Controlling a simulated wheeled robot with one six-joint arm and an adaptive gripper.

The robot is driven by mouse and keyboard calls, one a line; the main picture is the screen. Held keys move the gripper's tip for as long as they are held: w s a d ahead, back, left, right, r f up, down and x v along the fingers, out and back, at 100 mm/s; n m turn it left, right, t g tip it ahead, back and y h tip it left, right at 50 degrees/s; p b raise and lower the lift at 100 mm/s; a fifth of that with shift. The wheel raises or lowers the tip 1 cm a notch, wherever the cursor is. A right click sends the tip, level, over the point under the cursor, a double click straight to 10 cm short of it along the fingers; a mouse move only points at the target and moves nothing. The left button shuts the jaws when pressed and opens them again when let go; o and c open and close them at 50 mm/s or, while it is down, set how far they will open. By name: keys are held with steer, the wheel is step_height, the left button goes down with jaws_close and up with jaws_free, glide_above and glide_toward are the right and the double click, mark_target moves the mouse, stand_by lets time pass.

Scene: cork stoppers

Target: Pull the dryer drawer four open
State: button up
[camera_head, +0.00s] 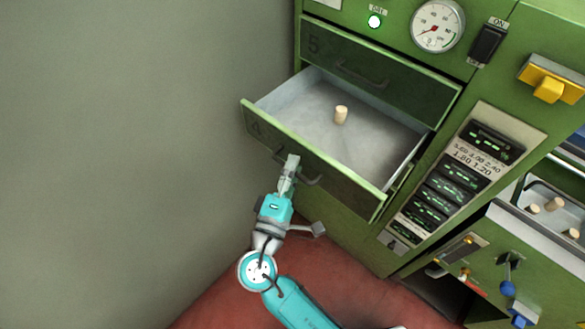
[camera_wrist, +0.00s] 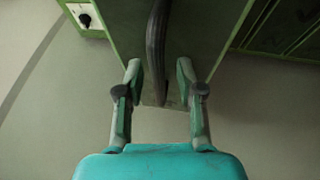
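Dryer drawer four (camera_head: 345,180) is a green drawer marked 4, standing well out from the cabinet. Its pale inside shows, with one cork stopper (camera_head: 341,115) upright on the floor. Its dark curved handle (camera_head: 312,181) is on the front, partly hidden by my gripper (camera_head: 290,168). In the wrist view the handle (camera_wrist: 157,45) runs between the two fingers of my gripper (camera_wrist: 158,75). The fingers are apart, with a gap visible on both sides of the handle.
Drawer five (camera_head: 375,75) above is shut. To the right are a gauge (camera_head: 437,26), a dark ON switch (camera_head: 488,43), a yellow handle (camera_head: 550,85) and a display panel (camera_head: 455,180). A tray with corks (camera_head: 555,204) is at the right edge. Grey wall stands left.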

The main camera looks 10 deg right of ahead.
steer(key=v, duration=1.2)
stand_by(0.6)
steer(key=d+f+n+g+y, duration=0.2)
steer(key=d+f+y, duration=0.3)
steer(key=d+f, duration=0.4)
steer(key=s+d+f+m+g+y, duration=0.15)
steer(key=s+d+f+y, duration=0.25)
steer(key=s+f, duration=0.45)
steer(key=s+d+r+m+g+y, duration=0.1)
steer(key=s+r+m+y, duration=0.3)
steer(key=s, duration=0.6)
steer(key=s+d+r+m+t+h, duration=0.2)
steer(key=s+r+m, duration=0.4)
steer(key=r+m, duration=0.3)
steer(key=shift+s+d+r+h, duration=0.2)
steer(key=shift+s+h, duration=0.1)
steer(key=shift+s, duration=0.1)
